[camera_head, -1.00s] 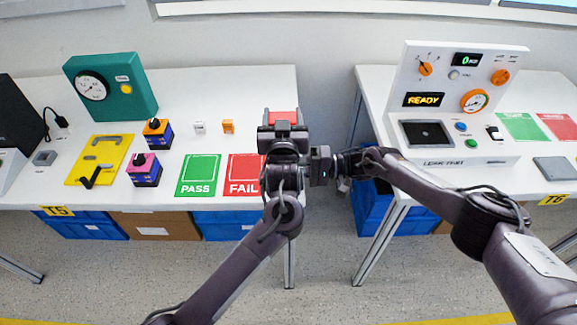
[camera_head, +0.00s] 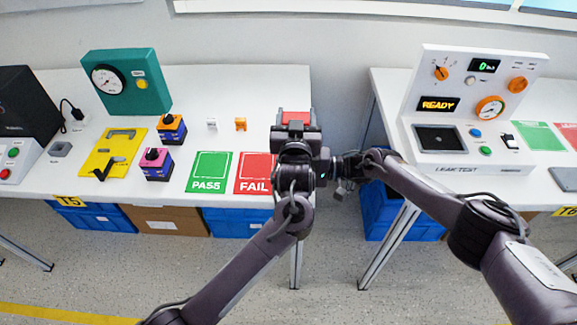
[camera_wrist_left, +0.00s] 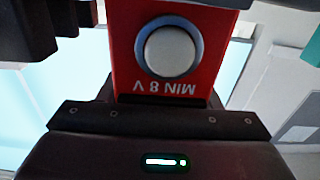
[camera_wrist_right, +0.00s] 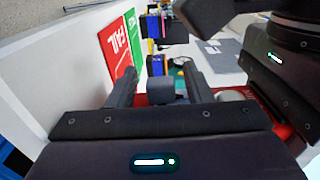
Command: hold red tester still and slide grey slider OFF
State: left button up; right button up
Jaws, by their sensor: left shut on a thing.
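The red tester (camera_head: 296,118) shows as a red block above my left gripper (camera_head: 296,134) in the head view. My left gripper is shut on it. In the left wrist view the red tester (camera_wrist_left: 125,60) bears a round pale button in a grey-blue ring and upside-down text "MIN 8 V". My right gripper (camera_head: 328,170) is beside the left one, low on its right. In the right wrist view its two fingers (camera_wrist_right: 160,78) stand apart, with a dark grey block, possibly the grey slider (camera_wrist_right: 167,90), between them. Whether they touch it is unclear. Red tester parts (camera_wrist_right: 155,99) show behind it.
The left table holds a green PASS card (camera_head: 209,172), a red FAIL card (camera_head: 255,173), two small knobbed boxes, a yellow fixture (camera_head: 112,152) and a teal gauge box (camera_head: 126,82). A leak-test panel (camera_head: 470,100) stands on the right table. A gap separates the tables.

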jog(key=d, duration=1.2)
pick_arm(q)
jog(key=o, duration=1.3)
jog(key=shift+c, duration=0.2)
jog(key=s, duration=1.2)
